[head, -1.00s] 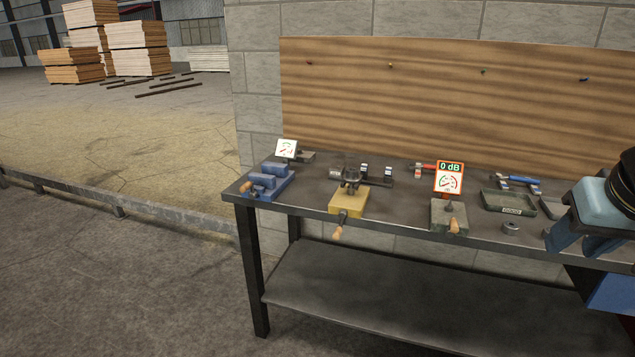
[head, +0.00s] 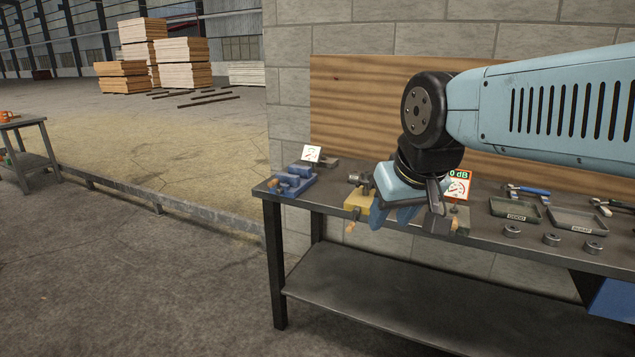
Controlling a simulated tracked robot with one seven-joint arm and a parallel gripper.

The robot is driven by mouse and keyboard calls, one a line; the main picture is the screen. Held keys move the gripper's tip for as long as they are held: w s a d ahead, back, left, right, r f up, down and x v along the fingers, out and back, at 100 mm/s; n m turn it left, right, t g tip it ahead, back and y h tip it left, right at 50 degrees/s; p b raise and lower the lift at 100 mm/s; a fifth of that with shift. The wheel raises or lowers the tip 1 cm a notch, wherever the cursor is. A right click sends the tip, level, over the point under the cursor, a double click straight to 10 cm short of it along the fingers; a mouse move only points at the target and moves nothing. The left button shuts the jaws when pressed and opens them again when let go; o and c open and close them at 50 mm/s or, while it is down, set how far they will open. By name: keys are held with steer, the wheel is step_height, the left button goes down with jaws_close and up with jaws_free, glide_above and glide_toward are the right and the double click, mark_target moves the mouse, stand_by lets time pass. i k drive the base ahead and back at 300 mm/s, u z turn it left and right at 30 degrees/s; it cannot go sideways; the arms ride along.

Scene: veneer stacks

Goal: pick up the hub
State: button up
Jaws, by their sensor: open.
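My gripper (head: 392,217) is light blue, open and points down, well to the left of this row. In the picture it overlaps the yellow-based fixture (head: 357,199) and the bench's front edge. It hides part of that fixture and the grey block beside it. I see nothing between its fingers.
A dark workbench (head: 470,238) runs along the wall. Two trays, one left (head: 528,221) and one right (head: 604,226), lie behind the row. A blue vise (head: 290,182) is at the left end. A 0 dB gauge sign (head: 458,186) stands behind my gripper.

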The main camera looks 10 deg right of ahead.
mark_target(364, 179)
steer(key=u, duration=0.4)
steer(key=i, duration=0.85)
steer(key=z, duration=0.05)
